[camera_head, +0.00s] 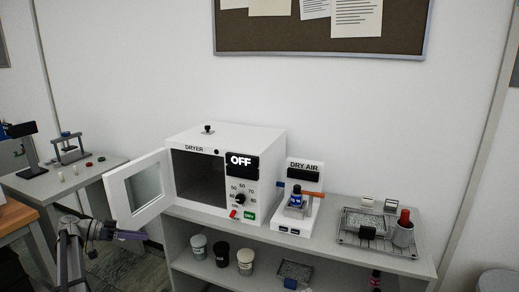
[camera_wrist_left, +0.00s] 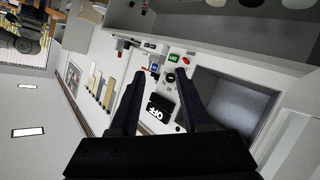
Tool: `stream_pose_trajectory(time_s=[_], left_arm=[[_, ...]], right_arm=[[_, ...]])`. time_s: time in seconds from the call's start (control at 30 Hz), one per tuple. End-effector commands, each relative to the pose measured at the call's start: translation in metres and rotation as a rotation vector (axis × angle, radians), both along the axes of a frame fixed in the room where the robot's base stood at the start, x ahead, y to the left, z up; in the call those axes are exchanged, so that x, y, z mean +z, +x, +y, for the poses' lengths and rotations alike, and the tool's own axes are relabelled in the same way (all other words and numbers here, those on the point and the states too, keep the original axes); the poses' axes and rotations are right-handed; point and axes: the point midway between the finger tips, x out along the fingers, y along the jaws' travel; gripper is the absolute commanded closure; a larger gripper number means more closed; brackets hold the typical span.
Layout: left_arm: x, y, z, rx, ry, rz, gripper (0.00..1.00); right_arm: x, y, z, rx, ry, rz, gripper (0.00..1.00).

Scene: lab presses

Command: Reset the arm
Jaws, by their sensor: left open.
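My left arm comes in at the lower left of the head view. Its left gripper (camera_head: 132,236) is in front of and below the dryer's open door (camera_head: 114,196), apart from it, with nothing seen in it. In the left wrist view the two dark fingers of the left gripper (camera_wrist_left: 160,75) are spread with a gap between them. The white dryer (camera_head: 222,140) stands on the grey bench with its door swung out to the left. Its display reads OFF, and its chamber (camera_head: 200,178) looks empty. My right gripper is not in view.
A DRY AIR unit (camera_head: 304,171) stands right of the dryer, with a metal tray (camera_head: 345,241) farther right. Several cups, including a black cup (camera_head: 221,256), sit on the shelf below. A grey side table (camera_head: 90,183) with a small press stands at left.

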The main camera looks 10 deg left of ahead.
Motion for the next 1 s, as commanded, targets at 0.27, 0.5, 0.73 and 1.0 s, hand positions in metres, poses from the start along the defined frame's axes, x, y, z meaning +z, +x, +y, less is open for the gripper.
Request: stream_pose_trajectory(time_s=[0.27,0.5,0.73,1.0], left_arm=[[-0.047,-0.024,-0.209,-0.081,0.205,0.426,0.53],[-0.083,-0.094,-0.343,-0.044,0.507,0.703,0.53],[-0.099,-0.179,-0.416,0.088,0.825,0.801,0.53],[-0.099,-0.242,-0.442,0.265,1.061,0.748,0.53]], right_arm=[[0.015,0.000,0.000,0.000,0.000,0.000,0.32],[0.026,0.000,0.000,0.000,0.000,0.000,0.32],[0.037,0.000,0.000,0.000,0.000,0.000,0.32],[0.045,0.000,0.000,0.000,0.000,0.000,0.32]])
